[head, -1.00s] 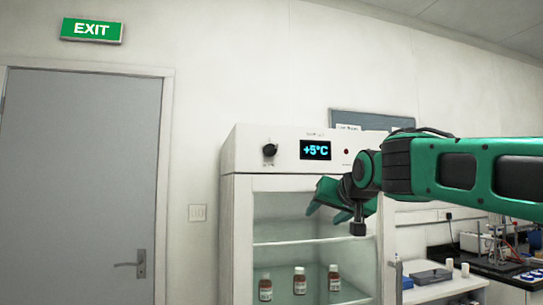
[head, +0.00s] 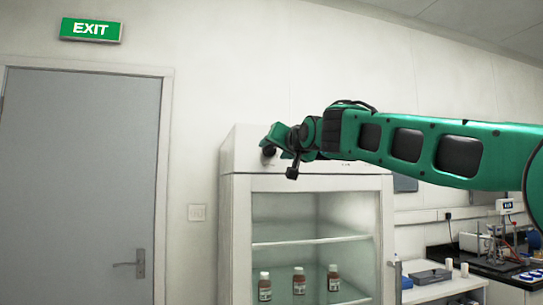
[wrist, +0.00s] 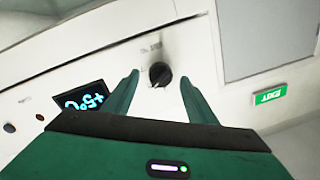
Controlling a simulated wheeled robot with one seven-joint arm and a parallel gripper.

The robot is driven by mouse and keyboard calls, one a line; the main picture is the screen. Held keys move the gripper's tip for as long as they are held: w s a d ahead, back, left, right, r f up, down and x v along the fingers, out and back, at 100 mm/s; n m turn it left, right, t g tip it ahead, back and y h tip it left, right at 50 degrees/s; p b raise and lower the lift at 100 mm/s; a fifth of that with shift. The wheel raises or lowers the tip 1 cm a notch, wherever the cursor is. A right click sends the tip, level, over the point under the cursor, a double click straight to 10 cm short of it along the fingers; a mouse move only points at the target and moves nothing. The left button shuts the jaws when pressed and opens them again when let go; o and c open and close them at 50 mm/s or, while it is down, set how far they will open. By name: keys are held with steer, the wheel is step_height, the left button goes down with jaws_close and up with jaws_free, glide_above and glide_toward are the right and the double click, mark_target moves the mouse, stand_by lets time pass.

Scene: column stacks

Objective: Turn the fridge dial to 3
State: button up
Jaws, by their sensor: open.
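The white fridge (head: 235,215) stands right of the door, with its control panel along the top. Its black dial (wrist: 160,74) shows in the wrist view between my two green fingertips, with room on either side. My gripper (wrist: 159,79) is open and empty, its fingers pointing at the dial. In the head view my gripper (head: 275,143) is in front of the panel's left part and covers most of the dial. The lit display (wrist: 84,101) reads +5°C upside down in the wrist view; my arm hides it in the head view. The dial's marks are too small to read.
Three brown bottles (head: 299,281) stand inside the fridge behind glass. A grey door (head: 80,190) with an EXIT sign (head: 91,29) above is on the left. A bench (head: 480,262) with lab equipment is on the right.

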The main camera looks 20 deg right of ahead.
steer(key=shift+w, duration=1.2)
steer(key=c, duration=1.1)
steer(key=shift+o, duration=0.2)
steer(key=shift+d, duration=0.1)
